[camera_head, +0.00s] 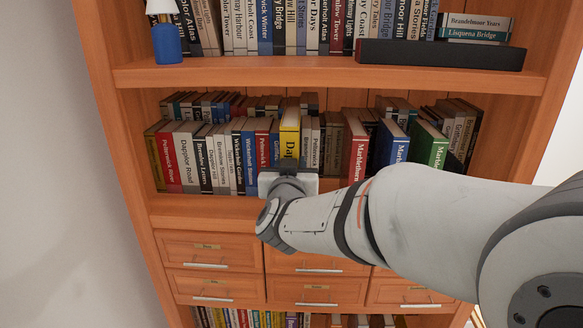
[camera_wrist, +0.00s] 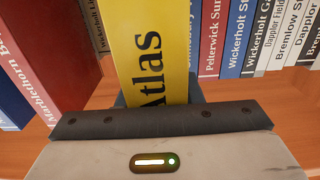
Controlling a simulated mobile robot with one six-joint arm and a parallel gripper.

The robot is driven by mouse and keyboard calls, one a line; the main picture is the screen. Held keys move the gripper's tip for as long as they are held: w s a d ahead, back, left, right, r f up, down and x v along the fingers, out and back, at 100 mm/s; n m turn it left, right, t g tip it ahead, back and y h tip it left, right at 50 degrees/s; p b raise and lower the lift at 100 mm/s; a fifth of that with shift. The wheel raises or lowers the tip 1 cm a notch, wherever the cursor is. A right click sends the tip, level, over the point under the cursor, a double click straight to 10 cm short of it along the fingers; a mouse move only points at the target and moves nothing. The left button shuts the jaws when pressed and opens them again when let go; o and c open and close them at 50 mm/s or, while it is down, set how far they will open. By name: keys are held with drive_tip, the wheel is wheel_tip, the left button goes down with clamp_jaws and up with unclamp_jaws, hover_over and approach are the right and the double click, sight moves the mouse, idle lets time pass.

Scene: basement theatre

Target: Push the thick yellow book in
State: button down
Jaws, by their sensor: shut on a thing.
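The thick yellow book (camera_head: 290,135) stands upright in the middle shelf's row, and its spine sticks out in front of the slim books to its left. In the wrist view the yellow book (camera_wrist: 150,45) fills the centre, with part of its title, "Atlas", readable. My gripper (camera_head: 288,168) is at the lower part of its spine. In the wrist view the dark fingers of my gripper (camera_wrist: 160,98) lie on both sides of the book, shut on it. The book's lower end is hidden by my gripper.
A red Marblethorn book (camera_head: 356,150) stands right of the yellow one, then a blue one (camera_head: 392,145) and a green one (camera_head: 428,145). Slim books, including a red Pelterwick (camera_head: 262,145), stand close on the left. Drawers (camera_head: 208,251) lie below the shelf (camera_head: 205,208).

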drive_tip(key=shift+w+r, duration=0.1)
drive_tip(key=shift+w, duration=2.05)
drive_tip(key=shift+w+r, duration=0.1)
drive_tip(key=shift+r, duration=0.05)
